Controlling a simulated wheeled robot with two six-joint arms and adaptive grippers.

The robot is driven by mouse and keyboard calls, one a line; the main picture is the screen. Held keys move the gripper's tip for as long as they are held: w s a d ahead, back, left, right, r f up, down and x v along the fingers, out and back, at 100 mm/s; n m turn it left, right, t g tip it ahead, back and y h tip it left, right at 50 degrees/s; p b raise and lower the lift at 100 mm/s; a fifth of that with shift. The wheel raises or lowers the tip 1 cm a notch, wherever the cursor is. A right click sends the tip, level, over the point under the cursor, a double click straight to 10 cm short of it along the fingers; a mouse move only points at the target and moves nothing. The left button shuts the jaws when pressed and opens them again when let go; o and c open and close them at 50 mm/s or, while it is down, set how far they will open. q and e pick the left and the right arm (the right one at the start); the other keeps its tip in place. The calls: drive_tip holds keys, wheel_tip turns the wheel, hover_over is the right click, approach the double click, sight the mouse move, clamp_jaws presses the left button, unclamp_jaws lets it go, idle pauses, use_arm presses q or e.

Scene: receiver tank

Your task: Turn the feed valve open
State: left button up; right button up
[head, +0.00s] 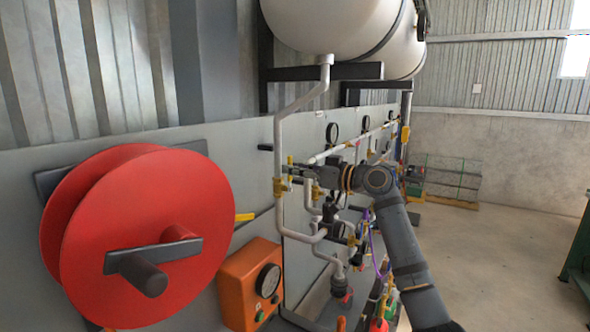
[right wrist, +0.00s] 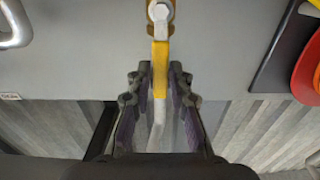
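My right gripper (head: 291,171) reaches in from the right in the head view, its fingers pointing left beside the pipe that comes down from the tank. In the right wrist view its fingers (right wrist: 160,88) are open. A yellow-sleeved valve lever (right wrist: 160,68) lies between them, with a gap on both sides. The lever hangs from a bolt on a brass body (right wrist: 160,12) and has a bare metal end. In the head view a brass valve (head: 279,187) sits on the pipe close to the fingertips; whether it is the same valve is hard to tell. My left gripper is not in view.
A large red hose reel (head: 135,235) stands out from the grey panel at left. An orange box (head: 250,287) with a gauge sits below. More pipes and gauges (head: 332,132) run along the panel. A white tank (head: 335,22) hangs above. The floor (head: 500,250) at right is open.

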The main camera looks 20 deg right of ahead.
drive_tip(key=shift+o, duration=1.2)
drive_tip(key=shift+d, duration=0.1)
drive_tip(key=v, duration=1.1)
drive_tip(key=shift+s+d, duration=0.25)
drive_tip(key=shift+s, duration=0.1)
